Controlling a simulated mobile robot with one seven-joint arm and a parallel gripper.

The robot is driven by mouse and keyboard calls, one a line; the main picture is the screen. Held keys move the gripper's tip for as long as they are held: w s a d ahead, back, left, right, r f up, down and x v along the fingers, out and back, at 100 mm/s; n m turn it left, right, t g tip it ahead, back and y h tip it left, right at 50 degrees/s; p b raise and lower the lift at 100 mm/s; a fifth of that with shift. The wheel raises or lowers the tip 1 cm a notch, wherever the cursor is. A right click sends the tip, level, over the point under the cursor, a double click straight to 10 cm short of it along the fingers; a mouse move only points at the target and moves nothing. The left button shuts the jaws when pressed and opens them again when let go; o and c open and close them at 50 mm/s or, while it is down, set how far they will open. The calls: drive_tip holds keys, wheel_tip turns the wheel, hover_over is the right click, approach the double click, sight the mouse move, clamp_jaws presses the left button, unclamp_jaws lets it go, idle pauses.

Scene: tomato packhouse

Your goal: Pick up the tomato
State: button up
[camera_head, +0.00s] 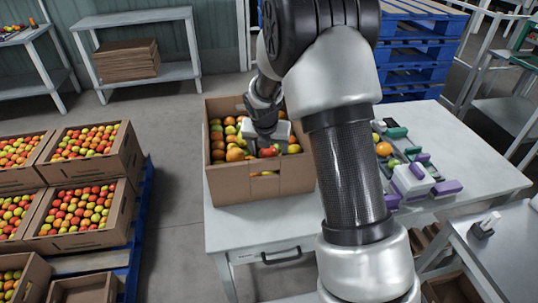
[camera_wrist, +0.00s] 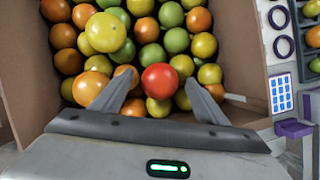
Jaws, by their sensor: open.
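A single red tomato (camera_wrist: 160,81) lies among green, yellow and orange tomatoes in a cardboard box. In the wrist view it sits between and just beyond the two fingertips of my gripper (camera_wrist: 160,92), which is open. The box (camera_head: 243,190) stands on a white table, and the red tomato also shows there in the head view (camera_head: 268,152). My gripper (camera_head: 265,145) reaches down into the box from above. No tomato is seen held between the fingers.
The box walls (camera_wrist: 247,45) stand close around the gripper. To the right on the table (camera_head: 470,165) is a device with grey and purple parts (camera_head: 412,180), with an orange tomato (camera_head: 383,149) near it. Crates of tomatoes (camera_head: 80,205) stand on a blue pallet at left.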

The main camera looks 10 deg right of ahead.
drive_tip(key=c, duration=0.8)
